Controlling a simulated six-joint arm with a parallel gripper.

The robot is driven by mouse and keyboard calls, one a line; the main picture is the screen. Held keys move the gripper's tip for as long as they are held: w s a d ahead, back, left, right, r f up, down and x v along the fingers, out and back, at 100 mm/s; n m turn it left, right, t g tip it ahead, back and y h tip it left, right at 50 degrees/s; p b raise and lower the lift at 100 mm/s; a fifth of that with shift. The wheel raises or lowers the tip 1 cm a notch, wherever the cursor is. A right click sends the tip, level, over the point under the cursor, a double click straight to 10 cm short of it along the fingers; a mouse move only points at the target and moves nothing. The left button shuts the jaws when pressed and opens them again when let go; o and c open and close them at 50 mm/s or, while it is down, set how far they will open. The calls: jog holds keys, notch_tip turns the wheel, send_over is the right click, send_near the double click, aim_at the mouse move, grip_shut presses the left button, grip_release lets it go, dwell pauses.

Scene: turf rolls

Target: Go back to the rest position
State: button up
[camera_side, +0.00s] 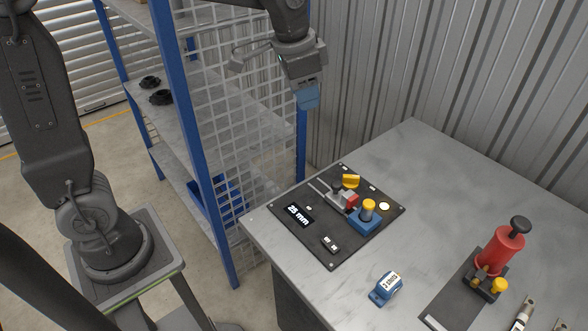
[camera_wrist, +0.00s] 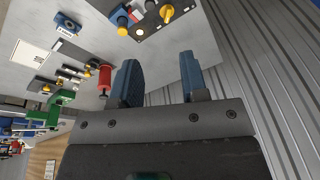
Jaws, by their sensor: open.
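My gripper (camera_side: 308,98) hangs in the air above and behind the grey worktable (camera_side: 440,185) in the side view. It is clear of everything on the table. In the wrist view my gripper (camera_wrist: 160,75) shows two blue fingers spread apart, with nothing between them. A black board (camera_side: 285,217) lies on the near left part of the table. It carries a blue block with a yellow knob (camera_side: 368,208), a red and grey clamp-like part (camera_side: 349,199) and a yellow knob (camera_side: 351,181).
A blue-framed shelf with wire mesh (camera_side: 225,110) stands left of my gripper. A corrugated wall (camera_side: 380,70) is behind it. The table's back half is clear.

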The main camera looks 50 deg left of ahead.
jog(key=s+a+n+t, duration=0.1)
jog(key=s+n, duration=0.1)
jog(key=s, duration=0.7)
jog(key=s+f+n+t, duration=0.1)
jog(key=s+n+t, duration=0.1)
jog(key=s, duration=0.8)
jog(key=shift+a+f+n, duration=0.15)
jog(key=shift+a+n, duration=0.2)
jog(key=shift+n, duration=0.05)
